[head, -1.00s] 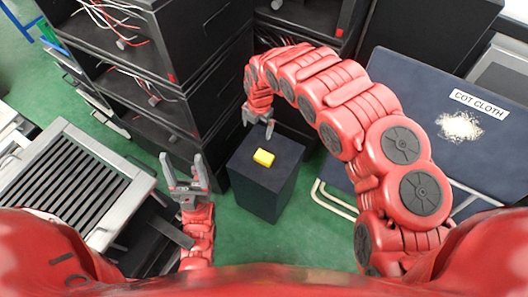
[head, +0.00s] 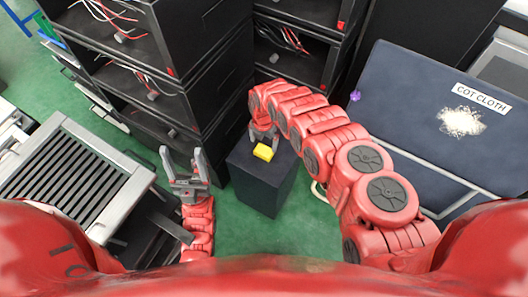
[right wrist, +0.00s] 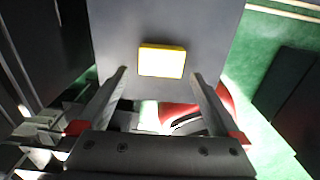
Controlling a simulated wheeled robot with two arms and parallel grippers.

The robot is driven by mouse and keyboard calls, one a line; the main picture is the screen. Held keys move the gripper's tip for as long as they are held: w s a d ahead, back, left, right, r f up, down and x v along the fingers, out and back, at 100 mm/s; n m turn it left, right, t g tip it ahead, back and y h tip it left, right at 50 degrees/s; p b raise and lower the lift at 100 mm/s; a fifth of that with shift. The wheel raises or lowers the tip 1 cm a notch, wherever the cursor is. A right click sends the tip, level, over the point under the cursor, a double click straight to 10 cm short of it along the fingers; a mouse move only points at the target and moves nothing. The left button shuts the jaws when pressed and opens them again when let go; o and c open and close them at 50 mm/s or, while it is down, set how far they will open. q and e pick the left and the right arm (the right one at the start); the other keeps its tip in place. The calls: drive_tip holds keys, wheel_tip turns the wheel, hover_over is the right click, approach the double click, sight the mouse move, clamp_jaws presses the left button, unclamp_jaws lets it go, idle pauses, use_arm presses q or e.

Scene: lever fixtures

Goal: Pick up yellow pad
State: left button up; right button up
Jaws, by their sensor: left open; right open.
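The yellow pad (head: 263,152) lies on top of a dark box-shaped stand (head: 262,185). It also shows in the right wrist view (right wrist: 162,61), ahead of the fingertips and between their lines. My right gripper (head: 264,140) is open and empty, just behind and above the pad in the head view; in the right wrist view its two fingers (right wrist: 158,72) are spread wide. Whether a fingertip touches the stand cannot be told. My left gripper (head: 182,152) is open and empty, pointing up to the left of the stand.
Black shelf racks with loose wires (head: 150,75) stand behind and left of the stand. A dark board labelled "COT CLOTH" (head: 420,100) with a pale powder patch (head: 461,121) is at right. A grey slatted unit (head: 70,175) is at left. Green floor shows around the stand.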

sight(264, 151)
drive_tip(key=shift+f, duration=0.75)
drive_tip(key=shift+f+b, duration=0.35)
drive_tip(key=shift+f, duration=0.5)
wheel_tip(264, 151, down, 2)
drive_tip(key=shift+f+b, duration=0.1)
drive_tip(key=shift+b, duration=0.85)
drive_tip(key=shift+d, duration=0.1)
drive_tip(key=shift+c, duration=0.3)
drive_tip(key=c, duration=1)
